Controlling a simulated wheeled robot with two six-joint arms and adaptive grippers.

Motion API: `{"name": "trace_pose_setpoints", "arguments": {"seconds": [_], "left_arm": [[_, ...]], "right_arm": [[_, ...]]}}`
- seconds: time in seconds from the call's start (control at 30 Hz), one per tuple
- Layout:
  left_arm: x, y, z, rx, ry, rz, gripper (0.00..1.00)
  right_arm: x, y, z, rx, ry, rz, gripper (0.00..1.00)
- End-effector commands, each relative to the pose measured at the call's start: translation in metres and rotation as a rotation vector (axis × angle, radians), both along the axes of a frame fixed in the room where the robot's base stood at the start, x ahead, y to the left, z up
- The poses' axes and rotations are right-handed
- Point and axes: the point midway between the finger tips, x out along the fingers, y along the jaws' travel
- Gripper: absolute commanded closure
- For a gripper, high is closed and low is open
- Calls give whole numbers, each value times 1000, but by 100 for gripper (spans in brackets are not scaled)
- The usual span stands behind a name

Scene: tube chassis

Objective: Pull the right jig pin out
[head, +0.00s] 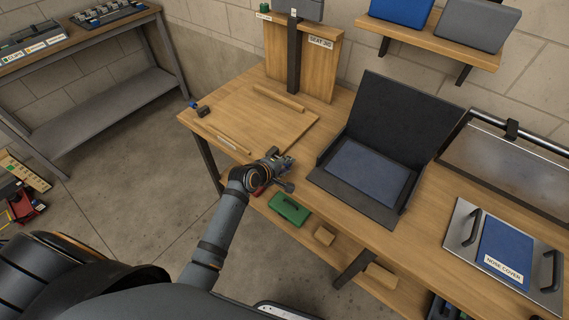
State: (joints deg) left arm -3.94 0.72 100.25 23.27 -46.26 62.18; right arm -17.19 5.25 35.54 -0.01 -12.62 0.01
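My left gripper (280,166) is over the front edge of the workbench, near the right corner of a light wooden jig board (244,107). It is small and seen from behind, so I cannot tell whether its fingers are open or shut. I cannot make out the right jig pin for certain; the gripper and wrist hide part of the board's near right edge. A small dark block with a blue end (200,110) sits at the board's left. An upright wooden panel labelled "SEAT JIG" (316,65) stands behind. My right gripper is not in view.
An open dark case (385,130) with a blue-grey pad stands right of the gripper. A metal plate with handles and a blue "NOSE COVER" piece (505,250) lies farther right. A green box (290,209) sits on the shelf below.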

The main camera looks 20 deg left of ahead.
Motion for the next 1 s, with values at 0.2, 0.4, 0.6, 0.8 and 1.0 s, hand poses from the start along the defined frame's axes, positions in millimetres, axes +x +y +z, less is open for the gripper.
{"name": "trace_pose_setpoints", "arguments": {"seconds": [0.2,0.4,0.6,0.8,1.0], "left_arm": [[0,1,-1,2,1,0,52],[0,1,0,3,0,0,52],[-20,9,15,6,-1,0,52],[-59,23,44,9,-1,-1,52],[-85,32,64,8,0,-2,52]], "right_arm": [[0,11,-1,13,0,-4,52],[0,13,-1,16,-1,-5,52],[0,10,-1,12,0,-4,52],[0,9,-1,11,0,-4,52],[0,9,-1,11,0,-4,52]]}}
